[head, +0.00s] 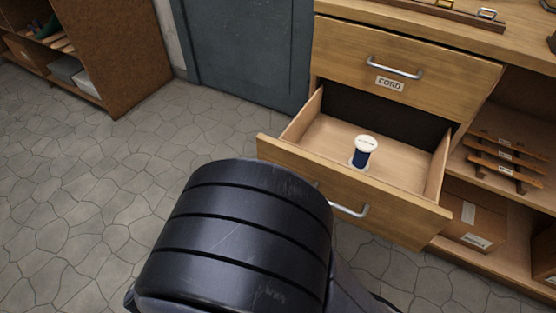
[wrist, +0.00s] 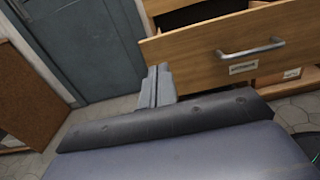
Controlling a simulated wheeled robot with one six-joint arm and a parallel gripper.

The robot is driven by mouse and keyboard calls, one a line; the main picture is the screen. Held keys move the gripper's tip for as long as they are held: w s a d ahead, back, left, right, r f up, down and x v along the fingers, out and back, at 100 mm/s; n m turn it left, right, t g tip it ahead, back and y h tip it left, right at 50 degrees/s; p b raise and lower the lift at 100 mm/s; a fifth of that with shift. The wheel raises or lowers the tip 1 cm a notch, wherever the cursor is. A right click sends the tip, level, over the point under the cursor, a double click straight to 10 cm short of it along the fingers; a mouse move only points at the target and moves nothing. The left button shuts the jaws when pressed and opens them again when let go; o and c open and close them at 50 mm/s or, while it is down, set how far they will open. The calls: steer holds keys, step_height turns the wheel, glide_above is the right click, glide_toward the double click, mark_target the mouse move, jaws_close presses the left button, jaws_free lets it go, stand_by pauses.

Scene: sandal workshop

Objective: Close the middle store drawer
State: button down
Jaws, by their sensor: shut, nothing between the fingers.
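The open store drawer (head: 345,190) is pulled well out, below the shut drawer labelled CORD (head: 400,75). A spool with blue thread (head: 362,153) stands upright inside it. The open drawer's metal handle (head: 350,210) is partly hidden by my arm in the head view. In the wrist view the drawer front (wrist: 200,52) shows with its handle (wrist: 250,50) and a small label below. My gripper (wrist: 159,80) is shut and empty, by the left end of the drawer front. I cannot tell whether it touches. The head view hides my gripper behind my arm.
A grey-blue door (head: 245,50) is behind, left of the drawers. A brown shelf unit (head: 120,50) stands at the far left. Open shelves with a cardboard box (head: 470,215) are right of the drawers. The stone floor (head: 90,200) on the left is clear.

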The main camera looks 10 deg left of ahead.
mark_target(273, 145)
steer(key=b+x, duration=0.4)
steer(key=x, duration=0.9)
steer(key=shift+w+f, duration=0.1)
steer(key=shift+w, duration=0.1)
steer(key=shift+w, duration=0.1)
steer(key=p+x, duration=0.2)
steer(key=x, duration=2.2)
steer(key=shift+w, duration=0.25)
steer(key=shift+d, duration=0.1)
steer(key=shift+s, duration=0.1)
